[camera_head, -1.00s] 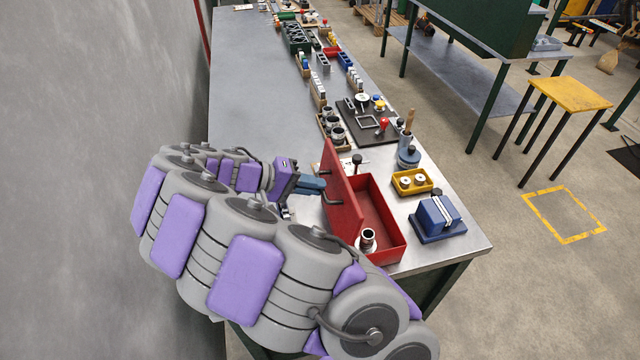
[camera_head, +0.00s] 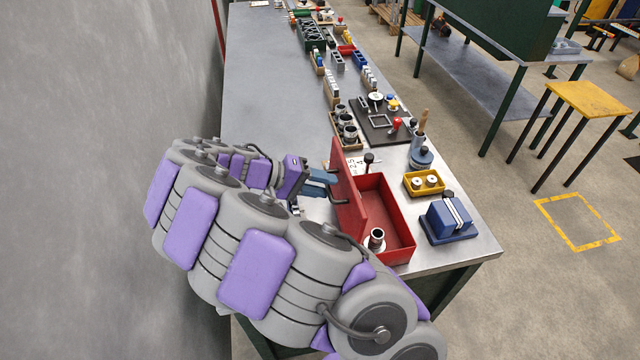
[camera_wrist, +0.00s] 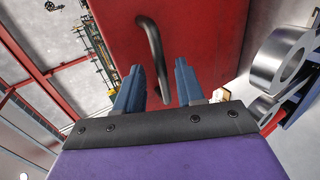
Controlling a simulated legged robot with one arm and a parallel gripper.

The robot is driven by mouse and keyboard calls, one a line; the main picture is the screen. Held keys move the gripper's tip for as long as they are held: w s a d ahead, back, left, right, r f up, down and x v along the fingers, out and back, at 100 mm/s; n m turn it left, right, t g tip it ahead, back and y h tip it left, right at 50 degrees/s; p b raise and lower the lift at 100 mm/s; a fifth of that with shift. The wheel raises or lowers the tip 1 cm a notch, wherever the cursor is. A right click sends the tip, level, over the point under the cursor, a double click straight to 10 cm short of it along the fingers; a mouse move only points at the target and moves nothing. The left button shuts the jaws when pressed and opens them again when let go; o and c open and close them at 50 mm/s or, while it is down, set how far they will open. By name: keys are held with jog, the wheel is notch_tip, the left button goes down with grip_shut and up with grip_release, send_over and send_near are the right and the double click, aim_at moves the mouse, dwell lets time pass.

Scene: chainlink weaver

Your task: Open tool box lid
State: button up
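The red tool box (camera_head: 398,220) stands near the front right end of the metal bench. Its red lid (camera_head: 348,190) is raised and stands about upright along the box's left side; part of the inside is open to view. A dark handle shows on the lid. In the wrist view the lid (camera_wrist: 215,35) fills the middle, with its dark curved handle (camera_wrist: 153,55) ahead of my fingers. My gripper (camera_wrist: 160,85) has two blue fingers apart, with nothing held between them. In the head view my gripper (camera_head: 322,183) is just left of the lid; whether it touches the lid I cannot tell.
A metal cylinder on a flange (camera_head: 376,240) is at the box's front. A yellow tray (camera_head: 425,183) and a blue block device (camera_head: 449,217) stand to the right. A black plate with parts (camera_head: 385,135) lies behind. The bench's left side (camera_head: 265,85) is clear; a grey wall (camera_head: 90,150) runs along it.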

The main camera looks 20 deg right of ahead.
jog(key=shift+a, duration=0.1)
jog(key=p+v, duration=0.5)
jog(key=v, duration=1.2)
jog(key=shift+a, duration=0.15)
jog(key=shift+w, duration=0.1)
